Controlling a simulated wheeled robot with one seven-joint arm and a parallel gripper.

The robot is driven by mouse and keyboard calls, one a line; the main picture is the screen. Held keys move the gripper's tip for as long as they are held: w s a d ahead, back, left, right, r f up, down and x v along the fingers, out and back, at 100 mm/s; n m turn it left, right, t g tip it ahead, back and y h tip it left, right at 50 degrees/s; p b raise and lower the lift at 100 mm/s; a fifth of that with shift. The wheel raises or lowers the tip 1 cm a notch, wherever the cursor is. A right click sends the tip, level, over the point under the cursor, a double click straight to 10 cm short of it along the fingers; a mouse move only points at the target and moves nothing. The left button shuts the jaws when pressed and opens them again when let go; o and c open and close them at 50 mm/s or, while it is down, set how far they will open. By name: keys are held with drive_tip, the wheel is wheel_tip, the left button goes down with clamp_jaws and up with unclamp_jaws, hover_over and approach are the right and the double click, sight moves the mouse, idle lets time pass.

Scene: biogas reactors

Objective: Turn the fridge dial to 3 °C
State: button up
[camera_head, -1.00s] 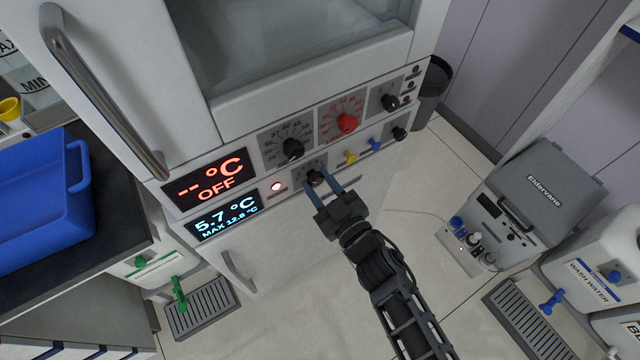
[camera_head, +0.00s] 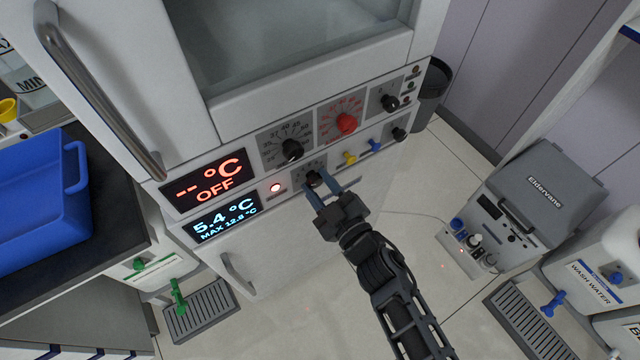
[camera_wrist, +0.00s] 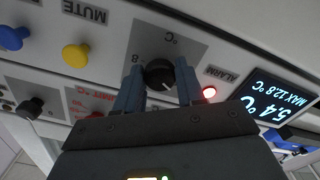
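The fridge dial (camera_head: 312,178) is a small black knob on the lower row of the white control panel. In the wrist view the dial (camera_wrist: 159,73) sits between my fingertips, with a white pointer mark on it and a "°C" scale plate behind. My gripper (camera_head: 322,184) has one blue-grey finger on each side of the dial, and both seem to touch it. My gripper also shows in the wrist view (camera_wrist: 159,84). The lower display (camera_head: 227,217) reads 5.4 °C, MAX 12.8 °C. The dial's numbers are mostly hidden or too small to read.
A lit red alarm lamp (camera_head: 275,188) is just left of the dial. A yellow knob (camera_head: 349,158) and a blue knob (camera_head: 374,146) are to its right. Above are a larger black dial (camera_head: 292,150) and a red dial (camera_head: 346,123). The upper display (camera_head: 208,181) reads OFF.

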drive_tip(key=o, duration=0.4)
drive_tip(key=v, duration=0.7)
drive_tip(key=shift+s+d, duration=0.25)
drive_tip(key=shift+s, duration=0.1)
drive_tip(key=s+d+r+m+h, duration=0.2)
drive_tip(key=s+d+m, duration=0.1)
drive_tip(key=s+d, duration=0.45)
drive_tip(key=s+d+r+m+h, duration=0.2)
drive_tip(key=s+d+h, duration=0.1)
drive_tip(key=s+d, duration=0.45)
drive_tip(key=s+d+r+m+h, duration=0.1)
drive_tip(key=s+r+m+h, duration=0.1)
drive_tip(key=s+r+m, duration=0.2)
drive_tip(key=s+d+r+m+h, duration=0.2)
drive_tip(key=s+r+m+h, duration=0.1)
drive_tip(key=s+r, duration=0.7)
drive_tip(key=shift+s+d+m, duration=0.25)
drive_tip(key=shift+s+m, duration=0.15)
drive_tip(key=shift+s, duration=0.6)
